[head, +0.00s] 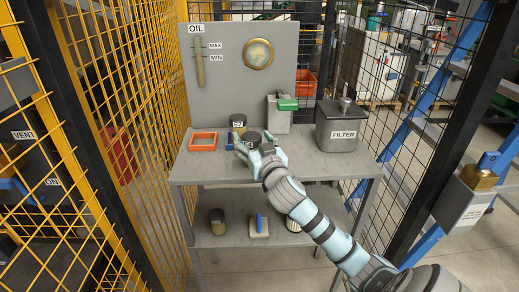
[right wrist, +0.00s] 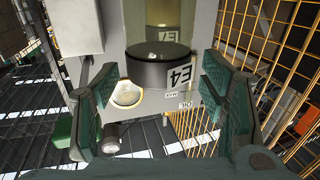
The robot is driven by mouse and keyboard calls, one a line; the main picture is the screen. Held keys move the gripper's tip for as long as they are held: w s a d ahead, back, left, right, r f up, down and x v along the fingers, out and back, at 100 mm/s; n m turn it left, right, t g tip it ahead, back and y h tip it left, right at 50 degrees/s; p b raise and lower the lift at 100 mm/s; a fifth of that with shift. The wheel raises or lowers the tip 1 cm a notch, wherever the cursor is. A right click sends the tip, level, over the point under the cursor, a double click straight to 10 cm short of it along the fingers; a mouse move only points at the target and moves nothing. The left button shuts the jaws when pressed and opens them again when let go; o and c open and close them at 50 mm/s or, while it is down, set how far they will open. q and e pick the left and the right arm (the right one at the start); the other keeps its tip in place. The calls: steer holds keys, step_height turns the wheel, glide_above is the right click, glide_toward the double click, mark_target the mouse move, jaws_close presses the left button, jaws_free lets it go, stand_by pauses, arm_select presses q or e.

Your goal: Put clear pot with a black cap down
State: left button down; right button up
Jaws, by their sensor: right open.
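My right gripper (head: 262,152) is open around the pot, with a finger on each side. In the right wrist view the gripper (right wrist: 163,100) shows gaps between both fingers and the cap. The pot's base is hidden, so I cannot tell whether it touches the table. My left gripper is not in view.
The lower shelf (head: 240,239) holds several items. Yellow mesh (head: 160,70) bounds the left.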

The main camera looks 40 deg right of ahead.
steer(key=v, duration=1)
steer(key=shift+p, duration=0.35)
steer(key=shift+s, duration=0.1)
steer(key=s+a+f+g, duration=0.2)
steer(key=s+f+g, duration=0.2)
steer(key=f, duration=0.7)
steer(key=s+a+f+n+g+y, duration=0.3)
steer(key=s+a+f+g, duration=0.25)
steer(key=s+f, duration=0.4)
steer(key=s+a+f+n+g+y, duration=0.2)
steer(key=s+a+f+g+y, duration=0.15)
steer(key=s+a+f, duration=0.4)
steer(key=s+d+f+g+p, duration=0.1)
steer(key=s+d+f+p, duration=0.1)
steer(key=f, duration=0.6)
steer(key=s+d+f+p, duration=0.1)
steer(key=s+f, duration=0.1)
steer(key=f, duration=0.6)
steer(key=s+f+g+p, duration=0.1)
steer(key=s+f+p, duration=0.2)
steer(key=s+f, duration=0.7)
steer(key=s+d+h, duration=0.1)
steer(key=s, duration=0.3)
steer(key=shift+f+g, duration=0.3)
